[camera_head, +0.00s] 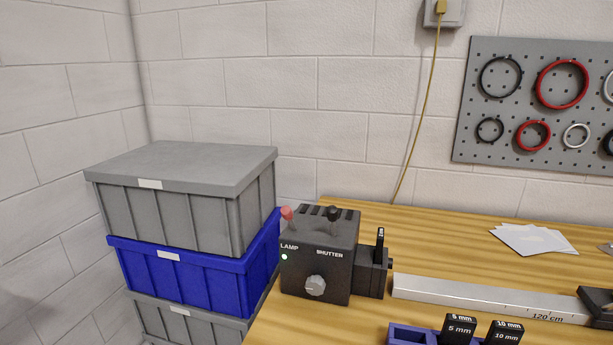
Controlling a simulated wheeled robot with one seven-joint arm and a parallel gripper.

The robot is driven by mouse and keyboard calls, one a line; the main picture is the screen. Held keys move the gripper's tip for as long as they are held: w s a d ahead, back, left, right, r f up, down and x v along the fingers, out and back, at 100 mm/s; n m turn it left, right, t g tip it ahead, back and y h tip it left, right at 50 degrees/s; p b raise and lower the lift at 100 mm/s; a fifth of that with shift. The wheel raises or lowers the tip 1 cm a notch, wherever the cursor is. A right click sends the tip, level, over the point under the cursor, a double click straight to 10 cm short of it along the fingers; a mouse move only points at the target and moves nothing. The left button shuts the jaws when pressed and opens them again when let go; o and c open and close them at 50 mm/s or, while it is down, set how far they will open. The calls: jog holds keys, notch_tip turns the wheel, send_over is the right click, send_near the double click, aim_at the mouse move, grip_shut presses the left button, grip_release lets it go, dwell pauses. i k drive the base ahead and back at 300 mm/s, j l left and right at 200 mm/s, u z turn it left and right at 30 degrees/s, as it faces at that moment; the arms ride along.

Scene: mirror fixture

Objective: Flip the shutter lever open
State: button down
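The shutter lever (332,213) has a black knob and stands on top of the dark lamp box (322,268), behind the SHUTTER label. A second lever with a red knob (287,213) rises at the left of the same box, above the LAMP label, and leans left. A small light glows below that label, and a grey dial sits on the box's front. A smaller black block with an upright slide adjoins the box's right side. I cannot tell which position the shutter lever is in. My gripper is not in view.
Stacked grey and blue crates (175,205) stand close left of the box, rising above it. A metal rail (485,298) runs right along the wooden table (440,240). A purple holder (408,335) with labelled black pieces is at the front. A pegboard with rings hangs behind.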

aim_at(332, 213)
jog(key=i+l, duration=0.1)
jog(key=l, duration=0.35)
jog(key=i+l, duration=0.1)
jog(key=l, duration=0.3)
jog(key=i+l, duration=0.1)
jog(key=l, duration=0.35)
jog(key=u, duration=0.05)
